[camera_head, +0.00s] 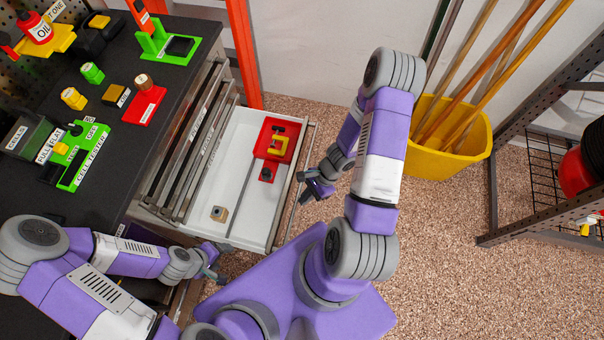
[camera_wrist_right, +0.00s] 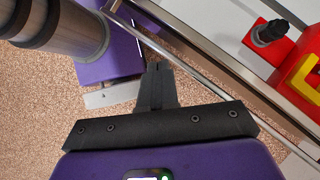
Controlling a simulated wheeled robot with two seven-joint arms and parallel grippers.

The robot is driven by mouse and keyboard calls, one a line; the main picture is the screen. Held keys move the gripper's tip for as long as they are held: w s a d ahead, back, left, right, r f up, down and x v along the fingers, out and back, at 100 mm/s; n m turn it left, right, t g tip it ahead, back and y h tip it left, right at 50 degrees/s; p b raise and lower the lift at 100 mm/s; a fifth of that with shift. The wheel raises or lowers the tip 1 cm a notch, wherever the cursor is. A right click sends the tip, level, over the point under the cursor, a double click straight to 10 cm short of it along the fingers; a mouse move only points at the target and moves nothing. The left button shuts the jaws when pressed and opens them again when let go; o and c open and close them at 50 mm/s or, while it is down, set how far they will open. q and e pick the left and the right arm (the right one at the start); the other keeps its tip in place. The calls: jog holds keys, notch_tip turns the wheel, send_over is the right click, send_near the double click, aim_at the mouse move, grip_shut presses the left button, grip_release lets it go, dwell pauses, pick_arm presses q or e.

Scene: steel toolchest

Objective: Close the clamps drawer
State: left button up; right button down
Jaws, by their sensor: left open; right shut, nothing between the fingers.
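The open drawer (camera_head: 232,192) extends from the steel toolchest in the head view, with a white interior. Inside lie a red tray (camera_head: 267,137) with a yellow clamp (camera_head: 278,146), a long thin bar and a small tan block (camera_head: 218,214). Its metal front edge (camera_head: 299,176) also shows in the right wrist view (camera_wrist_right: 220,75). My right gripper (camera_head: 304,194) is shut and empty just outside that front edge; it also shows in the right wrist view (camera_wrist_right: 157,72). Contact cannot be told. My left gripper (camera_head: 219,268) is open beside the drawer's near corner.
The dark worktop (camera_head: 115,165) holds a green cell tester (camera_head: 85,160), a red stand (camera_head: 145,103) and other small items. A yellow bucket (camera_head: 445,160) with poles stands at the right, near a metal rack (camera_head: 520,170). Speckled floor (camera_head: 440,270) is free at the lower right.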

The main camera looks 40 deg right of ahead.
jog(key=w+d+m+t+b, duration=0.2)
jog(key=w+d+m+t, duration=0.4)
jog(key=d+m, duration=0.4)
jog(key=n+h+b, duration=0.1)
jog(key=b, duration=0.3)
send_near(294, 171)
jog(key=x, duration=0.5)
jog(key=shift+a+f, duration=0.2)
jog(key=shift+a, duration=0.15)
